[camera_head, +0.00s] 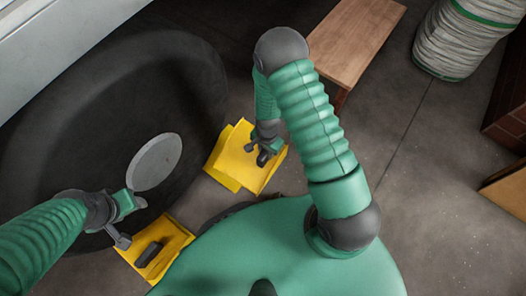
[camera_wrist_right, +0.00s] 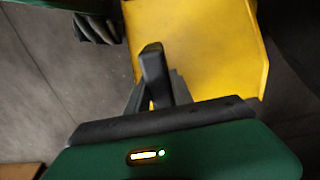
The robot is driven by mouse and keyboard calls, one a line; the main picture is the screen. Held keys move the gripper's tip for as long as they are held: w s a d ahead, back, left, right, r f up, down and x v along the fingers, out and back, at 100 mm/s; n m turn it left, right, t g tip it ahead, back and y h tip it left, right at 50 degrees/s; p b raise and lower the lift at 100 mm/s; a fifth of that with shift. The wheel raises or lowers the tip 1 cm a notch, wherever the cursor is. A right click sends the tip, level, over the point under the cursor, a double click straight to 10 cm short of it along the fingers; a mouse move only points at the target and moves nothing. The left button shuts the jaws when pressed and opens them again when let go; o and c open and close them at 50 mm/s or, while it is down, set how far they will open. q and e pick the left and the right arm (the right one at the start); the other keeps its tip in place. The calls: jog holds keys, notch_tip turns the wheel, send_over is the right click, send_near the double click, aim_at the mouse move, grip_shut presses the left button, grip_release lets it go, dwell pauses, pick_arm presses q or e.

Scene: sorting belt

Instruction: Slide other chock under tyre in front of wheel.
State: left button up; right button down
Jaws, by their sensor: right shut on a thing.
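The big dark tyre (camera_head: 90,130) with a grey hub disc (camera_head: 155,162) fills the left of the head view. One yellow chock (camera_head: 247,158) lies beside the tyre at its right side. My right gripper (camera_head: 264,154) is shut on this chock's dark handle, which shows in the right wrist view (camera_wrist_right: 153,65) with the yellow face (camera_wrist_right: 205,45) behind it. A second yellow chock (camera_head: 158,247) with a dark handle sits by the tyre's lower edge. My left gripper (camera_head: 122,236) is near that chock, apart from its handle; its finger opening is unclear.
A wooden bench (camera_head: 355,38) stands beyond my right arm. A large pale coil (camera_head: 465,38) with green bands is at the upper right. Wooden boxes (camera_head: 510,125) line the right edge. The grey floor (camera_head: 425,170) between is clear.

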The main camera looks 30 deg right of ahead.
jog(key=shift+f, duration=0.9)
notch_tip(320, 180, down, 9)
jog(key=b, duration=0.9)
jog(key=shift+b, duration=0.35)
jog(key=shift+w+a+r, duration=0.1)
jog(key=shift+w+a, duration=0.15)
jog(key=shift+w, duration=0.45)
jog(key=shift+w+a+r, duration=0.1)
jog(key=shift+w+a, duration=0.15)
jog(key=shift+w, duration=0.4)
jog(key=w+a, duration=0.1)
jog(key=w, duration=0.1)
jog(key=w+a+b, duration=0.1)
jog(key=w, duration=0.2)
jog(key=w+a, duration=0.1)
jog(key=w, duration=0.2)
jog(key=shift+w+a+f, duration=0.2)
jog(key=shift+a+f, duration=0.05)
jog(key=shift+a, duration=0.05)
jog(key=shift+w+a+r+b, duration=0.1)
jog(key=shift+w+a+b, duration=0.1)
jog(key=shift+w, duration=0.25)
jog(key=shift+w+a+b, duration=0.15)
jog(key=shift+w+b, duration=0.05)
jog(key=shift+w, duration=0.25)
jog(key=shift+s+a+p, duration=0.3)
jog(key=shift+a+p, duration=0.1)
jog(key=shift+a, duration=0.25)
jog(key=shift+f, duration=0.4)
